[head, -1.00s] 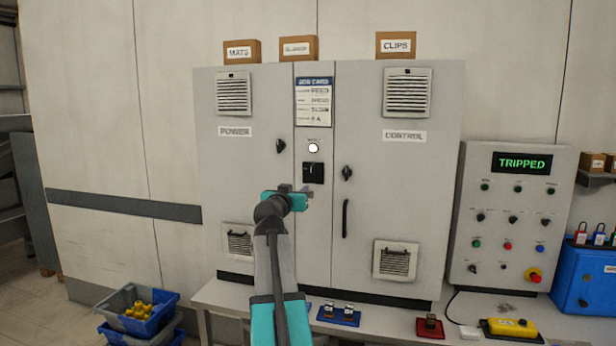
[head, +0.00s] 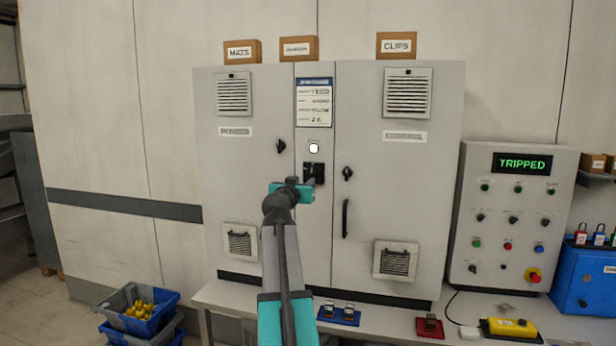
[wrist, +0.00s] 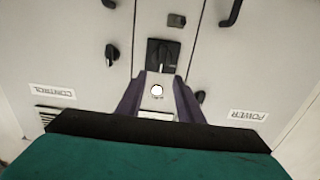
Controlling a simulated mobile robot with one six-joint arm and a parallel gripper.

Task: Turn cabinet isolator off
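The cabinet isolator (head: 317,168) is a black square plate with a rotary handle, on the narrow middle panel of the grey cabinet (head: 230,185). In the wrist view the isolator (wrist: 163,55) shows upside down with its handle in line with the panel's length. My gripper (head: 308,184) is at the isolator's lower edge and partly covers it in the head view. In the wrist view my gripper's two purple fingers (wrist: 161,76) are apart with nothing between them, their tips close to the isolator. Whether they touch it I cannot tell.
A white lamp (head: 314,148) sits above the isolator. Black door knobs (head: 281,146) and (head: 347,173) flank it, with a long door handle (head: 345,218) lower right. A control panel (head: 513,215) reading TRIPPED stands right. Small trays (head: 338,316) lie on the bench below.

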